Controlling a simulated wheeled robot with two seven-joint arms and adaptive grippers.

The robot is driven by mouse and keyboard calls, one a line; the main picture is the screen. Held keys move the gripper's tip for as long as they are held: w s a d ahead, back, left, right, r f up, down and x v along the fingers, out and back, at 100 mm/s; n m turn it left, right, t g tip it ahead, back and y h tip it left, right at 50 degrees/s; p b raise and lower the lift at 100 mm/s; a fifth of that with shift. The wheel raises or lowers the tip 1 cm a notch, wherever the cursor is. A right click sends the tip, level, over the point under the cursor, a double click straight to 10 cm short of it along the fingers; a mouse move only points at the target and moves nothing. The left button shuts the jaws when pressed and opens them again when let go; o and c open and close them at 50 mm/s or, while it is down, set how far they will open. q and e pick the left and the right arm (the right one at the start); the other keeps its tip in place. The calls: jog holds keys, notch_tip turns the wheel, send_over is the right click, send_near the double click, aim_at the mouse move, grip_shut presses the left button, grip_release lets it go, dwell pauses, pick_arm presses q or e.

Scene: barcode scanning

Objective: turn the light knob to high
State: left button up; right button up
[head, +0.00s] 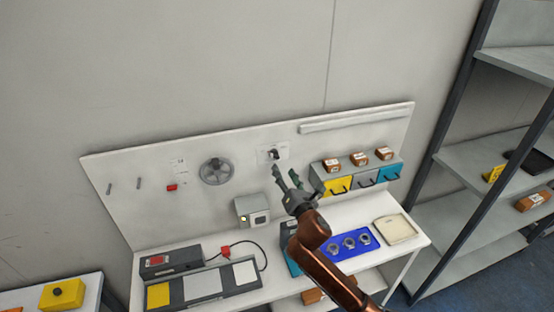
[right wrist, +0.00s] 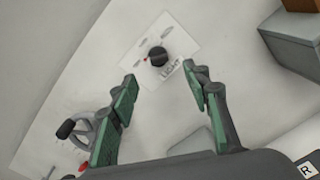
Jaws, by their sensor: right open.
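The light knob (right wrist: 158,57) is a round black knob with a red mark, on a white plate (right wrist: 180,40) that reads LIGHT. In the right wrist view it lies ahead of the fingertips, roughly between their lines. In the head view the knob (head: 274,154) sits on the upper middle of the white back panel. My right gripper (head: 285,174) is open and empty, just below and in front of the knob, apart from it. Its two green-padded fingers also show in the right wrist view (right wrist: 161,83). My left gripper is not in view.
A grey handwheel (head: 216,171) is left of the knob plate. Drawers (head: 338,187) with small brown boxes on top stand to the right. Shelving stands at right.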

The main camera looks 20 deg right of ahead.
aim_at(276, 157)
jog(key=w, duration=0.8)
jog(key=shift+a+r+p, duration=0.15)
jog(key=shift+a+p, duration=0.05)
jog(key=shift+p, duration=0.2)
jog(key=c, duration=1.2)
